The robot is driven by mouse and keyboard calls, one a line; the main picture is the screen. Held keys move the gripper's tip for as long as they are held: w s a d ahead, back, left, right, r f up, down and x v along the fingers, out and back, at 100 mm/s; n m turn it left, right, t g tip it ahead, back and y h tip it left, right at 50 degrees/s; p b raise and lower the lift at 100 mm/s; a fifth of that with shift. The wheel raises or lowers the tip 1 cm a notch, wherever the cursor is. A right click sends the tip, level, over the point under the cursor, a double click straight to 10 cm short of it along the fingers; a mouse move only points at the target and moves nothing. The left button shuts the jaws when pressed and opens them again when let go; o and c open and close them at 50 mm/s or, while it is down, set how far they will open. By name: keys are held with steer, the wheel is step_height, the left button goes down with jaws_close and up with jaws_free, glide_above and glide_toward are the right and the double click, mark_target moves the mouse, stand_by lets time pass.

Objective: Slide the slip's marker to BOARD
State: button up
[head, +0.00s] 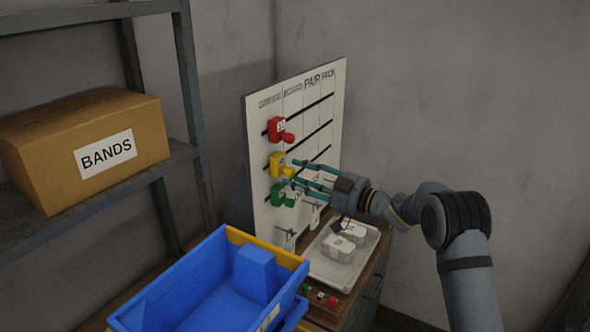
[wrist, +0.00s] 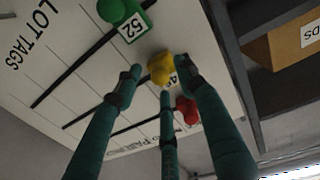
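The white board (head: 300,95) stands upright with column headings; the first two read faintly as GREIGE and BOARD, then PAIR and PACK. Red (head: 281,130), yellow (head: 279,164) and green (head: 283,195) markers sit on separate dark rails, all toward the left end. My gripper (head: 289,173) has teal fingers spread at the yellow marker, just above the green one. In the wrist view the yellow marker's knob (wrist: 160,68) shows beyond and between the open fingertips (wrist: 157,80); contact is unclear. The green marker there (wrist: 128,22) reads 52. The yellow number is partly hidden.
Pale tags (head: 284,238) hang low on the board. A tray (head: 322,273) with white packs (head: 339,247) lies below it, by small coloured buttons (head: 321,296). A blue bin (head: 140,309) stands in front; a BANDS box (head: 85,145) sits on the left shelf.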

steer(key=shift+x, duration=0.8)
steer(key=c, duration=0.3)
jaws_close()
